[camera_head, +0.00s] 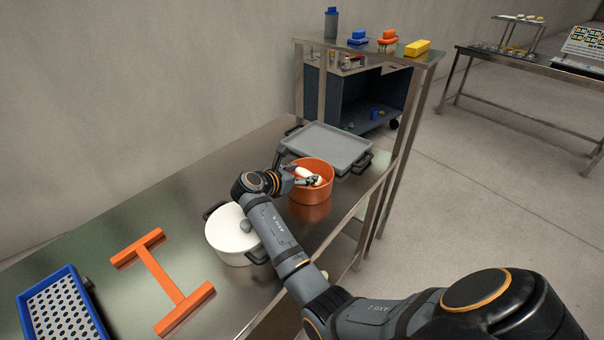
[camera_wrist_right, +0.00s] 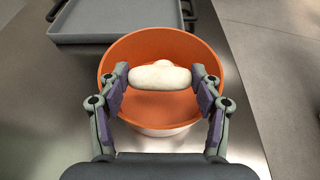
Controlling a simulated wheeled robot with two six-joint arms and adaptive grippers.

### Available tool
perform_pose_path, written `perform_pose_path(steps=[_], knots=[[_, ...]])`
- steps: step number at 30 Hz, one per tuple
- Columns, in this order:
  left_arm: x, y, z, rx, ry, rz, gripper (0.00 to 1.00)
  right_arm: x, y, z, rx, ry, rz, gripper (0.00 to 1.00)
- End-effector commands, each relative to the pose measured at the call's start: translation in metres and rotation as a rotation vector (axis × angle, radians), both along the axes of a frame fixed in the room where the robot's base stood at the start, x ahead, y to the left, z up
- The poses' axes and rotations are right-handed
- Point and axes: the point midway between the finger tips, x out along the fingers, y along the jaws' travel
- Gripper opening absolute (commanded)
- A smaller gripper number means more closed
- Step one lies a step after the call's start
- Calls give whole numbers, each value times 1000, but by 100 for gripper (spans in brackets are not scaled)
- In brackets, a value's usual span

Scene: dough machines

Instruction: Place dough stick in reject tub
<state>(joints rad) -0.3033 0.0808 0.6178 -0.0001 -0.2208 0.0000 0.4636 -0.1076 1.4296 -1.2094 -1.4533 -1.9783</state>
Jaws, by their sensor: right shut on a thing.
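The dough stick (camera_wrist_right: 160,76) is pale and rounded, and lies crosswise between the fingers of my right gripper (camera_wrist_right: 161,82) in the right wrist view. My right gripper is shut on it. In the head view the dough stick (camera_head: 307,174) shows at the mouth of the orange tub (camera_head: 310,194), with my right gripper (camera_head: 308,180) over the tub's opening. The orange tub (camera_wrist_right: 128,55) is below the stick in the right wrist view. A pale shape shows just behind the stick; I cannot tell what it is. My left gripper is not in view.
A grey tray (camera_head: 326,145) with dark handles lies behind the tub. A white pot (camera_head: 229,237) stands to the left, partly under my arm. An orange H-shaped frame (camera_head: 161,278) and a blue perforated tray (camera_head: 62,308) lie further left. A metal shelf (camera_head: 345,48) stands behind.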

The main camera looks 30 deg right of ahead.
Motion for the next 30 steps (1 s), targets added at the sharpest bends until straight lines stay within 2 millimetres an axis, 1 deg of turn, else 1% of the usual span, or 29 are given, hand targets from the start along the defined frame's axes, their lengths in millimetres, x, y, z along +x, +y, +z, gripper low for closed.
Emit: perform_pose_path(steps=[4, 18, 19, 21, 23, 30], knots=[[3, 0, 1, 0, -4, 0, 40, 0, 0, 0, 0, 0, 0, 36], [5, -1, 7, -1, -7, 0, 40, 0, 0, -11, -1, 0, 0, 36], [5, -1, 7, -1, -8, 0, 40, 0, 0, -12, -1, 1, 0, 69], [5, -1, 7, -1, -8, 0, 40, 0, 0, -12, 0, 0, 0, 79], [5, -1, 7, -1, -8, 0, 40, 0, 0, -11, 0, 0, 0, 87], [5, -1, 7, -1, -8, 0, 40, 0, 0, -11, -1, 0, 0, 88]])
